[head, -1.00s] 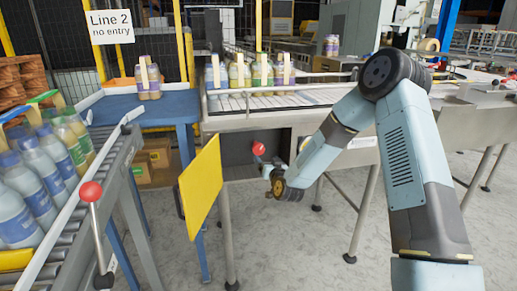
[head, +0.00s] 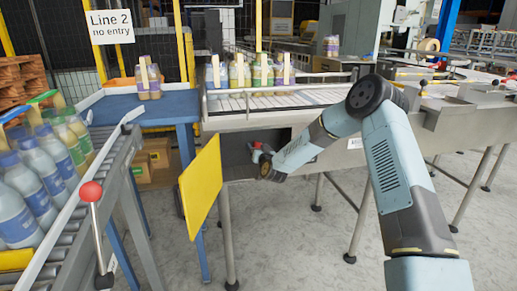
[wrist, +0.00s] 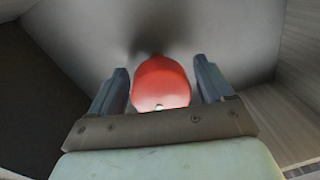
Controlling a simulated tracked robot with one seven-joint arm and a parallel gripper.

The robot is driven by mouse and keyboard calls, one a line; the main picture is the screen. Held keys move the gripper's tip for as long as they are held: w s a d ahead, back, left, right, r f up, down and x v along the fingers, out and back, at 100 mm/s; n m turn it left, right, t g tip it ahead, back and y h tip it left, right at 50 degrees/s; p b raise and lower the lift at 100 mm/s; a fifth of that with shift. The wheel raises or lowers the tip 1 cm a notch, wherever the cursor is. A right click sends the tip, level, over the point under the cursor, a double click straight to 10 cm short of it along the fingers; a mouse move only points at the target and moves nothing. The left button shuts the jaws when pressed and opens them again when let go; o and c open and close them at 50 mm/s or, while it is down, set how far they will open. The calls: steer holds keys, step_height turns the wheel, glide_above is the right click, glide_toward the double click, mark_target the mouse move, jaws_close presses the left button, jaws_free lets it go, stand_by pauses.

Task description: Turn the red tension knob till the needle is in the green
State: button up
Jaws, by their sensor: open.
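The red knob (wrist: 161,84) is in the middle of the wrist view, in front of a grey panel (wrist: 230,35). My gripper (wrist: 161,80) is open, with one finger on each side of the knob and a narrow gap showing at each side. In the head view, a little of the red knob (head: 257,146) shows at the end of my arm, beside the gripper (head: 258,155), inside the recess under the conveyor. No needle or green zone can be made out in either view.
An open yellow door (head: 200,187) stands just left of the recess. A lever with a red ball (head: 91,191) rises at the left by a roller conveyor with bottles. The conveyor (head: 290,101) with bottle packs runs above the recess.

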steer(key=shift+w+a, duration=0.15)
steer(key=shift+w, duration=0.3)
steer(key=c, duration=1)
